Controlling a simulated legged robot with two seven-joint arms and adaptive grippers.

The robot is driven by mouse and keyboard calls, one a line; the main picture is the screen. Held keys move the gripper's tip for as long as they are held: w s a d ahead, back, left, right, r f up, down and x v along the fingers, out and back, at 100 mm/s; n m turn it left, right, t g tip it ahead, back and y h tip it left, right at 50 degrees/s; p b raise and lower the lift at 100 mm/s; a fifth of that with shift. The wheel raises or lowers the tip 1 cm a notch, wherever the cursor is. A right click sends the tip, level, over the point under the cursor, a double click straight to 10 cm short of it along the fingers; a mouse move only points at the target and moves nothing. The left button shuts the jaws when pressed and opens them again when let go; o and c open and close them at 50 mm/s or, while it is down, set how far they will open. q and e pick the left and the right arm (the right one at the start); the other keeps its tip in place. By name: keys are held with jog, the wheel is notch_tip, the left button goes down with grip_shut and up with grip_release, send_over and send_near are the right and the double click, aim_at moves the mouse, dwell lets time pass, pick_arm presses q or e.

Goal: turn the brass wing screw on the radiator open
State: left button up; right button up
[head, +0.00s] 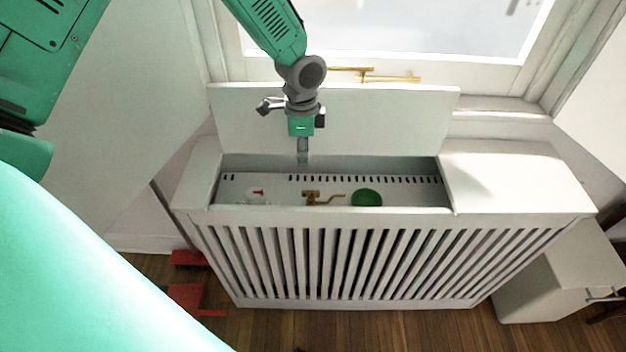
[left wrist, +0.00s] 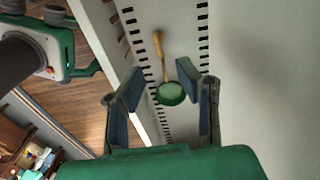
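The brass wing screw (head: 312,197) lies inside the open top of the white radiator cover (head: 330,212), left of a green round dish (head: 367,198). In the left wrist view the brass piece (left wrist: 158,45) runs down towards the green dish (left wrist: 171,93). My left gripper (head: 303,160) points down above the opening, apart from the screw, a little behind it in the picture. In the left wrist view my left gripper (left wrist: 150,88) has its fingers spread, with nothing held between them. My right gripper is not in view.
The raised lid (head: 380,115) stands behind the opening, below a window with a brass handle (head: 375,74). A small white-and-red thing (head: 258,193) is at the opening's left. The closed cover top (head: 510,175) on the right is clear. Slotted walls bound the opening.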

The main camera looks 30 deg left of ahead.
pick_arm(q)
jog(key=b, duration=0.1)
send_over(307, 191)
jog(key=f, duration=0.7)
jog(key=shift+d+f, duration=0.2)
jog(key=shift+f, duration=0.1)
jog(key=f, duration=0.2)
jog(key=a+f, duration=0.1)
jog(key=f, duration=0.2)
jog(key=shift+f+b, duration=0.3)
jog(key=shift+b, duration=0.1)
jog(key=shift+d, duration=0.35)
jog(key=shift+c, duration=0.4)
grip_shut()
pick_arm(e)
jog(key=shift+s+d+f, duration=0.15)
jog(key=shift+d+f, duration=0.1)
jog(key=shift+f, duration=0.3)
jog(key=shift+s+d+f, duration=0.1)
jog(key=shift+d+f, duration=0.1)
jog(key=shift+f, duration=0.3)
